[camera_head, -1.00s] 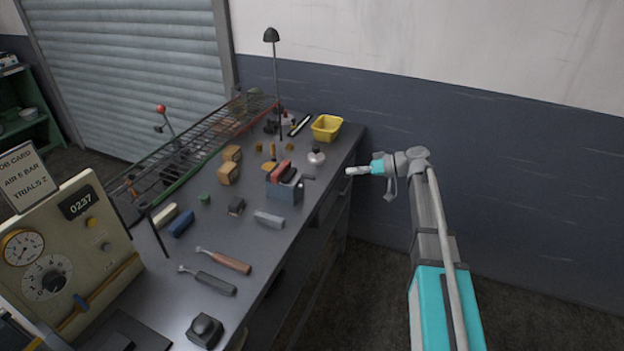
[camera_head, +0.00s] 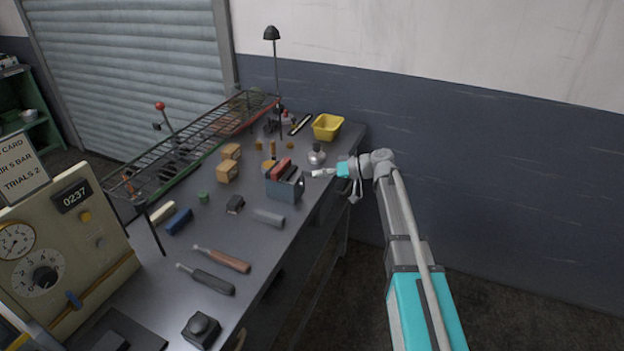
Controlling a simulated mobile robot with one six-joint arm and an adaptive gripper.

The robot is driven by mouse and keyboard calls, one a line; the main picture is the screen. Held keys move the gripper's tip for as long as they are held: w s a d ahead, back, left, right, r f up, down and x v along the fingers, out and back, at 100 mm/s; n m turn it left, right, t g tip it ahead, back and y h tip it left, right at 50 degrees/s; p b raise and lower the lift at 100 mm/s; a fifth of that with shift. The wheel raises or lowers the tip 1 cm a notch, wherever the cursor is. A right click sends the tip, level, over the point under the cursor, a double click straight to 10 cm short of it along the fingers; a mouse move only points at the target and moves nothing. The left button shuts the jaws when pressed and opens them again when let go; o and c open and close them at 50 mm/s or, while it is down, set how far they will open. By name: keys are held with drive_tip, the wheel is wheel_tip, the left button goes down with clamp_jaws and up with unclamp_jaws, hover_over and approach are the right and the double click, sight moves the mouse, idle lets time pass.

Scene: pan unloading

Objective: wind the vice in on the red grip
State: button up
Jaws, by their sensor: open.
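The vice (camera_head: 281,191) is a small blue-grey block near the right edge of the bench, toward the back. The red grip (camera_head: 281,169) shows as a red piece on top of it, between darker parts. My gripper (camera_head: 311,174) is open at the bench's right edge, just right of the vice, with its tip pointing left at it. No thing shows between the fingers. At this size I cannot tell whether the fingertips touch the vice. The vice's right end is partly hidden by the gripper.
A silver round-bodied item (camera_head: 317,158) stands just behind the gripper, and a yellow bin (camera_head: 327,127) is farther back. A grey block (camera_head: 269,218) lies in front of the vice. A long wire rack (camera_head: 190,145) runs along the left. Open floor lies right of the bench.

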sight(311, 175)
drive_tip(key=shift+b+x, duration=0.3)
drive_tip(key=shift+x, duration=1.35)
clamp_jaws()
drive_tip(key=shift+d, duration=0.25)
drive_tip(key=shift+a, duration=0.15)
